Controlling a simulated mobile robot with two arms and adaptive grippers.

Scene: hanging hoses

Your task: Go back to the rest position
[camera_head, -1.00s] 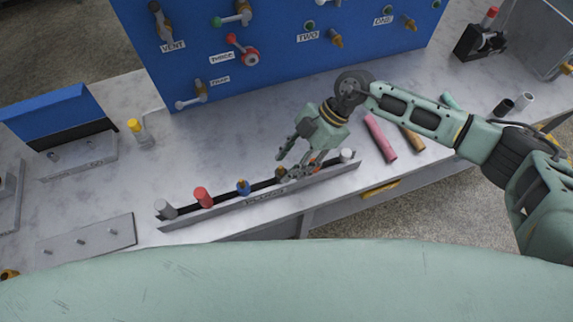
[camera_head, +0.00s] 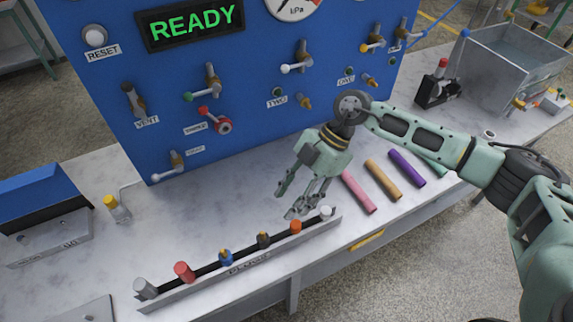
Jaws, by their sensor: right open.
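My right gripper (camera_head: 290,204) is open and empty. It hangs over the bench, just behind the right half of the plug rack, with its fingers pointing down and left. The plug rack (camera_head: 250,263) is a long grey holder at the bench's front edge. It holds a grey plug (camera_head: 146,288), a red plug (camera_head: 184,271), a blue plug (camera_head: 226,257), a dark plug (camera_head: 263,239), an orange plug (camera_head: 295,227) and a white plug (camera_head: 326,211). My left gripper is not in view.
A blue panel (camera_head: 240,85) with valves and a READY display (camera_head: 190,24) stands behind. Pink (camera_head: 358,192), tan (camera_head: 383,180) and purple (camera_head: 407,168) hoses lie right of the gripper. A metal tank (camera_head: 515,60) stands back right. The bench left of the gripper is largely clear.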

